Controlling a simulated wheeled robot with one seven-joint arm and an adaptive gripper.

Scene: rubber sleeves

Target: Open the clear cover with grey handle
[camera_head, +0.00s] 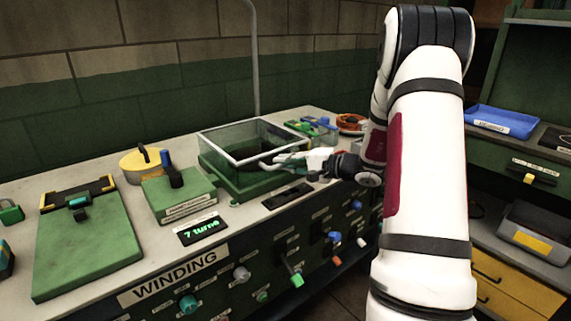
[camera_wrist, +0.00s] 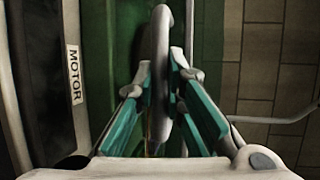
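The clear cover (camera_head: 225,146) is a see-through box with a pale frame along its top edges. It sits level on a green base (camera_head: 216,172) on the bench, in the middle of the head view. The grey handle (camera_wrist: 160,38) stands upright in the picture in the wrist view, a rounded bar between my fingers. My gripper (camera_head: 281,161) is at the cover's front right side. In the wrist view its teal-padded fingers (camera_wrist: 160,72) lean in and close on both sides of the handle. The finger contact is partly hidden by the handle.
A "MOTOR" label (camera_wrist: 74,75) shows left in the wrist view. On the bench are a green block with a knob (camera_head: 181,194), a yellow round part (camera_head: 143,166) and a "7 turns" display (camera_head: 199,229). A thin upright pole (camera_head: 255,70) stands behind the cover.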

